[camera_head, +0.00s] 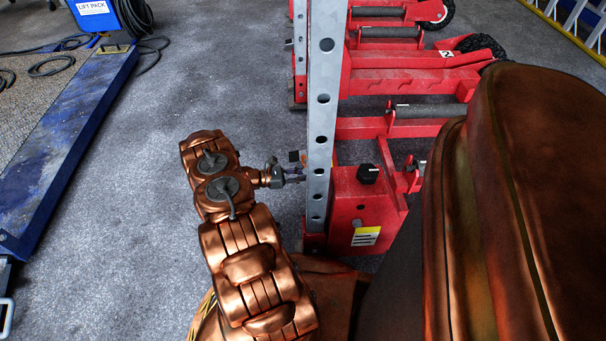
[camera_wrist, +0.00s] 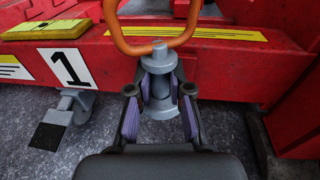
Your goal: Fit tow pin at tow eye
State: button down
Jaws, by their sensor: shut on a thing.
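In the wrist view, my gripper (camera_wrist: 160,92) is shut on a grey pin (camera_wrist: 158,62) with an orange loop handle (camera_wrist: 120,38) at its top. The purple finger pads press on the pin's sides. A wider grey round part shows low between the fingers; I cannot tell whether it belongs to the pin or to a tow eye. The pin is in front of a red beam (camera_wrist: 225,72) marked "1". In the head view, my gripper (camera_head: 290,176) is small, just left of a grey perforated post (camera_head: 318,130). I cannot make out the tow eye clearly.
A grey bracket with a black pad (camera_wrist: 47,136) is left of the pin. Red jack frames (camera_head: 400,82) with rollers stand beyond the post. A blue ramp (camera_head: 70,130) and a blue lift pack (camera_head: 95,12) are at left. Open grey floor (camera_head: 200,80) lies between.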

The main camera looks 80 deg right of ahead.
jog(key=shift+f, duration=0.7)
jog(key=c, duration=1)
grip_release()
jog(key=shift+f, duration=0.1)
jog(key=v, duration=1.2)
